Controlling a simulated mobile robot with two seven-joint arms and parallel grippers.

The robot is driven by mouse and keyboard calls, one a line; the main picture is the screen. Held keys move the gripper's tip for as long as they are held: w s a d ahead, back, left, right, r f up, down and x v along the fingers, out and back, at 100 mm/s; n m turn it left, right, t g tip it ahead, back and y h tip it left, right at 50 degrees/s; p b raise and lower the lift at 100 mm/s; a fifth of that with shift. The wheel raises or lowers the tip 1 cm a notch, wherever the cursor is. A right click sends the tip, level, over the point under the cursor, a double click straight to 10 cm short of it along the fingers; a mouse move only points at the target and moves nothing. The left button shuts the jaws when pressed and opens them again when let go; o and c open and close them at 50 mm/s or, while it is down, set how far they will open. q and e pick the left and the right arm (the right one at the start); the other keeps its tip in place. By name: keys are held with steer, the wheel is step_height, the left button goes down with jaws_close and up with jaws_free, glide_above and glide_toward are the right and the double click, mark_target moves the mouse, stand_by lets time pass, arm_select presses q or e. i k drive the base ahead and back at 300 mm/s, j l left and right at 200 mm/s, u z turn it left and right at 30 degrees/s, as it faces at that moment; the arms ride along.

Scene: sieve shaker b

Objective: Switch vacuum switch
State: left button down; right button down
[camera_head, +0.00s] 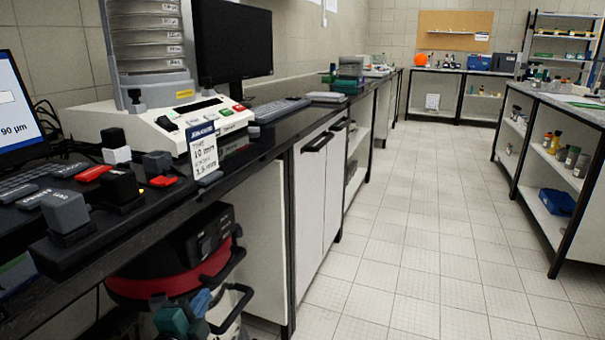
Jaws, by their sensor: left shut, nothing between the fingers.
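A red and black vacuum cleaner (165,278) stands under the bench at the lower left, with a dark top and a black handle. Its switch is too small and dark to make out for certain. A small red part (163,181), bright as if lit, shows on the bench top above it; I cannot tell whether it belongs to the vacuum. My right gripper is not in view.
The black bench (262,143) carries a sieve shaker (160,120), a monitor (233,47), a keyboard (280,110) and several grey-topped blocks (65,212). White cabinet doors (318,200) stand right of the vacuum. The tiled floor (420,230) is clear toward the right-hand shelves (545,165).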

mark_target(205, 247)
steer(key=k+l, duration=0.25)
steer(key=k, duration=0.15)
steer(key=k+l, duration=0.25)
steer(key=k, duration=0.15)
